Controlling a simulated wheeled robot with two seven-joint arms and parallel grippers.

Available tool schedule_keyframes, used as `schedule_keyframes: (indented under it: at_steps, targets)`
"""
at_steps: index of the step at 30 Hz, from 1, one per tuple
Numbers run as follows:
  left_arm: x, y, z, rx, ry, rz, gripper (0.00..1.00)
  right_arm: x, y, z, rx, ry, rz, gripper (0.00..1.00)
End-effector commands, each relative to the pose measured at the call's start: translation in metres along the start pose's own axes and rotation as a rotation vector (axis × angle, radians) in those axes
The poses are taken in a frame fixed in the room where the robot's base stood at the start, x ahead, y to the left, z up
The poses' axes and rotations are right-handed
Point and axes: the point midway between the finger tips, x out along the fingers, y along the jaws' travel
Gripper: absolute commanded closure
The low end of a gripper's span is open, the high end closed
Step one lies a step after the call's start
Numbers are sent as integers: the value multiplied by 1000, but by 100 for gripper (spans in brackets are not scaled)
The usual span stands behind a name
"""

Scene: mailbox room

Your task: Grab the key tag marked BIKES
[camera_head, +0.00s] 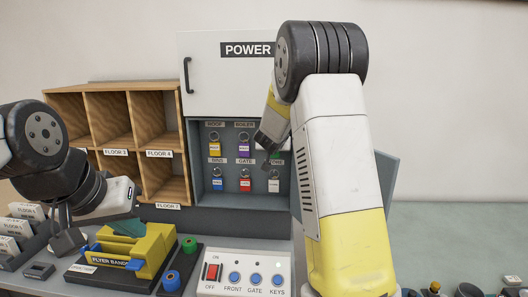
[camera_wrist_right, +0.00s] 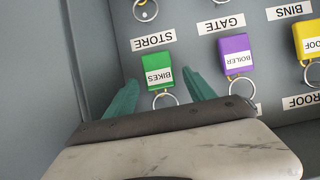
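The green key tag marked BIKES (camera_wrist_right: 158,72) hangs at the right end of the upper row in the grey key cabinet. It appears upside down in the right wrist view, with its ring beside my gripper's palm. In the head view the green tag (camera_head: 275,153) is partly hidden behind my right arm. My right gripper (camera_wrist_right: 160,85) is open, one teal finger on each side of the tag, with gaps showing. My left gripper (camera_head: 124,228) hangs low at the left, over the yellow flyer-band holder. Its finger opening is unclear.
The purple BOILER tag (camera_wrist_right: 236,55) hangs close beside the green one. The yellow tag (camera_head: 215,149) and a lower row with blue, red and white tags (camera_head: 274,185) are nearby. The cabinet's side wall (camera_wrist_right: 85,45) is close. A switch box (camera_head: 243,273) stands in front.

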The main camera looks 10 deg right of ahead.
Motion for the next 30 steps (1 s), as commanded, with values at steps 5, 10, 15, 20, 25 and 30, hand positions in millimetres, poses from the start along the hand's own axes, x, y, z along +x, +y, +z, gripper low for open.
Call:
schedule_keyframes:
  at_steps: [5, 10, 15, 20, 25, 30]
  targets:
    - [0, 0, 0, 0, 0, 0, 100, 0, 0, 0, 0, 0, 0, 74]
    - [0, 0, 0, 0, 0, 0, 100, 0, 0, 0, 0, 0, 0, 99]
    - [0, 0, 0, 0, 0, 0, 100, 0, 0, 0, 0, 0, 0, 99]
    - [0, 0, 0, 0, 0, 0, 100, -2, 0, -5, 0, 0, 0, 99]
    - [0, 0, 0, 0, 0, 0, 100, -14, -1, -11, 0, 0, -3, 99]
    - [0, 0, 0, 0, 0, 0, 100, -48, -1, 5, 2, 0, -4, 99]
